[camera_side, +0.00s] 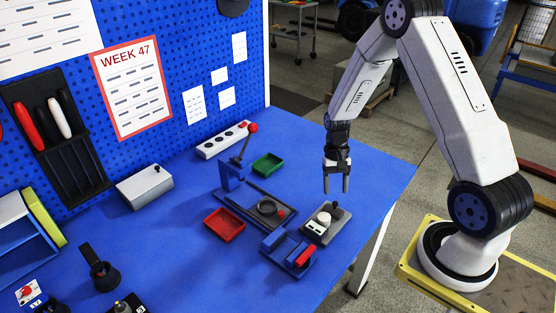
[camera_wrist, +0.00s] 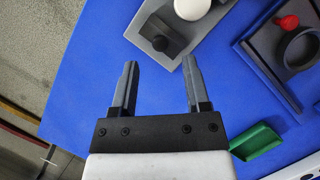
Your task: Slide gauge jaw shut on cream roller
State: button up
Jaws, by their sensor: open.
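The gauge is a grey plate (camera_side: 311,238) near the table's right front; its plate also shows at the top of the wrist view (camera_wrist: 222,12). A cream roller (camera_side: 324,218) stands on it, and its round top is cut by the upper edge in the wrist view (camera_wrist: 192,8). The dark sliding jaw (camera_wrist: 165,30) with a black knob (camera_wrist: 160,43) sits apart from the roller, with a gap between. My gripper (camera_side: 336,188) is open and empty, above the table behind the gauge. In the wrist view its fingers (camera_wrist: 160,65) point towards the knob without touching it.
A dark fixture (camera_side: 245,208) with a ring and lever stands left of the gauge. A blue block fixture (camera_side: 273,240) with a red piece (camera_side: 305,256) is in front. A green tray (camera_side: 267,163) and red tray (camera_side: 225,224) lie nearby. The table's right corner is clear.

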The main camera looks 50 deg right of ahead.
aim_at(335, 202)
jog(key=shift+x, duration=1.7)
grip_shut()
